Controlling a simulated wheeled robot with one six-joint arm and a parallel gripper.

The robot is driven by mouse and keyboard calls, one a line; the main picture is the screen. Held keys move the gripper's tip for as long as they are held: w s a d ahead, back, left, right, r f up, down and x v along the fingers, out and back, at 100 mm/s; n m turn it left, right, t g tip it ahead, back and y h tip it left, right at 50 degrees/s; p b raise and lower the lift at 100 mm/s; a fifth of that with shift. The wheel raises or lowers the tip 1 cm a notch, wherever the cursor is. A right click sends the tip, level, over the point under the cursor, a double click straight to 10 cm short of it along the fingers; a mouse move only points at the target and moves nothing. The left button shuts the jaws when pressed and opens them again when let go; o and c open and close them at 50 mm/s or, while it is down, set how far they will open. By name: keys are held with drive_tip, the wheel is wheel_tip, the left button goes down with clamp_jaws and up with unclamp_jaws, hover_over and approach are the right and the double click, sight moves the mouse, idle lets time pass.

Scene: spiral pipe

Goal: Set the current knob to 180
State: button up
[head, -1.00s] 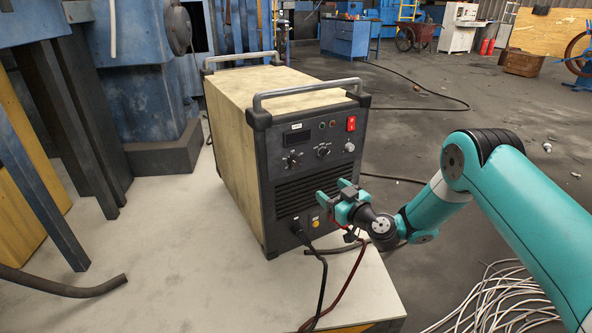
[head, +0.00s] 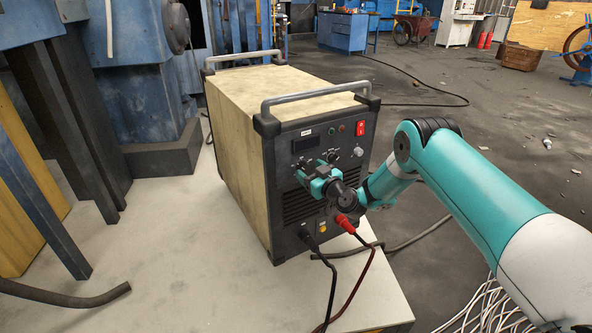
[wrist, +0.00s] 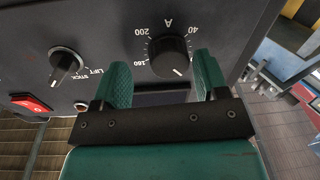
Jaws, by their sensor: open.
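The current knob (wrist: 169,57) is a round black dial below an "A" mark, with 40, 160 and 200 legible around it in the wrist view. Its pale pointer line points down and slightly right in that picture, where the lettering is inverted. My gripper (wrist: 162,66) is open, its two teal fingers on either side of the knob's lower part. I cannot tell whether either finger touches it. In the head view my gripper (head: 311,174) is at the front panel of the welding machine (head: 237,155) and hides the current knob.
A lift/stick selector knob (wrist: 65,62) and a red switch (wrist: 32,104) are beside it on the panel. Black and red cables (head: 346,225) plug in below my gripper. The machine stands on a pale table (head: 180,270) with bare space at its left.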

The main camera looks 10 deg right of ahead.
drive_tip(key=shift+a, duration=0.55)
drive_tip(key=c, duration=0.9)
